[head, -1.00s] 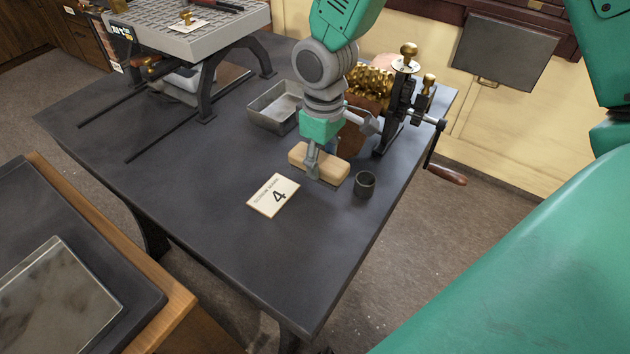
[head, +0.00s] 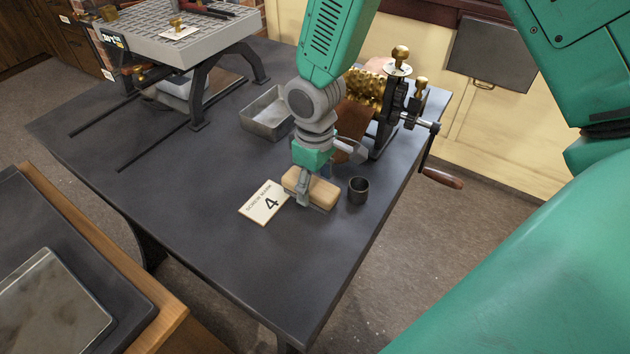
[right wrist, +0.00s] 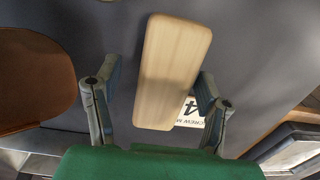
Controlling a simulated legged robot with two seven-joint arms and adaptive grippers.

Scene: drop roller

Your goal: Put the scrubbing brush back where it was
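In the right wrist view the brush (right wrist: 170,70) lies between my right gripper's fingers and hides part of the card (right wrist: 192,112). My right gripper (head: 303,190) reaches down over the brush. In the wrist view its fingers (right wrist: 158,92) are apart, with a clear gap at the left; the right finger is close to the brush, contact unclear. The brush's underside is hidden. My left gripper is not in view.
A small dark cup (head: 358,191) stands just right of the brush. Behind are a grey metal tray (head: 268,116) and a roller machine with a crank (head: 442,177). The dark table (head: 240,265) is bare in front of the card.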

